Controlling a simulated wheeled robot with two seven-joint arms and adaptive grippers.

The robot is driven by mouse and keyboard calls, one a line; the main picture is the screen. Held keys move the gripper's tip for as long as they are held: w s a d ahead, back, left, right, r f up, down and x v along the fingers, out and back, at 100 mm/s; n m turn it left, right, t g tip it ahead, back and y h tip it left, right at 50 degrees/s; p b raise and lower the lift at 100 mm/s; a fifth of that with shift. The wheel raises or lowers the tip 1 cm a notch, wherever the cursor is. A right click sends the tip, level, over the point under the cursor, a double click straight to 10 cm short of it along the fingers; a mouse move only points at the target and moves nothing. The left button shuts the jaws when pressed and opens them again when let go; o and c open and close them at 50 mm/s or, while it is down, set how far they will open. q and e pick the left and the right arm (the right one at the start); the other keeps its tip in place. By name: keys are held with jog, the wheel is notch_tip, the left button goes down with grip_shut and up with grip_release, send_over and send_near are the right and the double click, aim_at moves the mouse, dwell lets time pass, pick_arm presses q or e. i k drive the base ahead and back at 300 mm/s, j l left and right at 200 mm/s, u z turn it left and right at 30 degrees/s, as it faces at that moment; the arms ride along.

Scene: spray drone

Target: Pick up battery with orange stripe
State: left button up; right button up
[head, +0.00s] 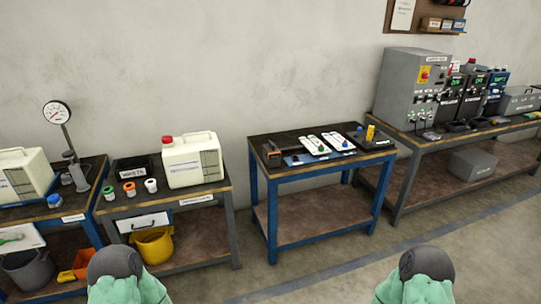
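I cannot make out a battery with an orange stripe in the head view. Several small dark objects (457,126) lie along the front of the right bench (409,140), but they are too small to identify and no orange stripe shows on them. Green and dark grey parts of my two arms rise at the bottom edge, left and right. Neither of my grippers is in view.
A grey cabinet (412,83) and powered units (471,90) stand on the right bench. The blue-framed middle table (258,140) holds small parts. Left tables carry white jugs (192,160) and a pressure gauge (56,112). Floor (330,255) before the middle table is clear.

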aim_at(270, 150)
jog(key=i+l+u, duration=0.1)
jog(key=i, duration=0.45)
jog(key=i+l+u, duration=0.15)
jog(key=i, duration=0.35)
